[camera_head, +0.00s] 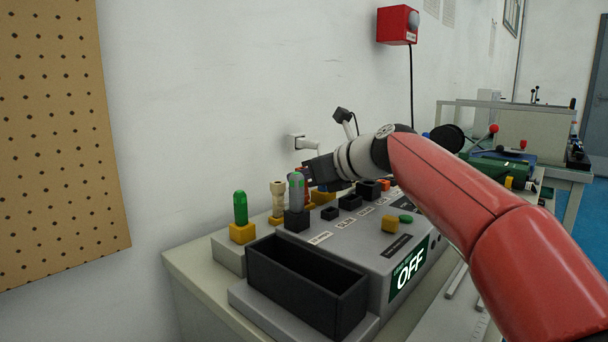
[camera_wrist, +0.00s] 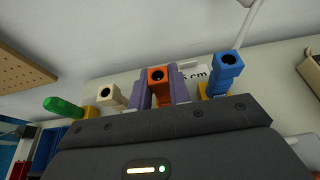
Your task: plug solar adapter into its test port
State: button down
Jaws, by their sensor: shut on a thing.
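My gripper (camera_head: 306,178) is at the back edge of the test unit (camera_head: 352,238). In the wrist view its two fingers (camera_wrist: 160,90) are closed on the sides of an orange adapter (camera_wrist: 158,78) with a dark round hole in its top. In the head view that adapter is mostly hidden by the gripper and a grey-green adapter. The grey-green adapter (camera_head: 297,182) stands upright in a black port at the unit's left end. Several black ports, one of them here (camera_head: 350,202), line the unit's top. No readable label shows which adapter is the solar one.
A green adapter (camera_head: 240,207) stands in a yellow holder, with a beige adapter (camera_head: 278,197) beside it. A blue adapter (camera_wrist: 225,72) stands right of the gripper in the wrist view. An empty-looking black bin (camera_head: 308,285) is in front. The wall is close behind.

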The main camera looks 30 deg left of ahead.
jog(key=shift+r+p, duration=0.5)
jog(key=shift+p, duration=0.1)
dwell(0.7)
jog(key=shift+r+p, duration=0.9)
jog(key=shift+p, duration=0.25)
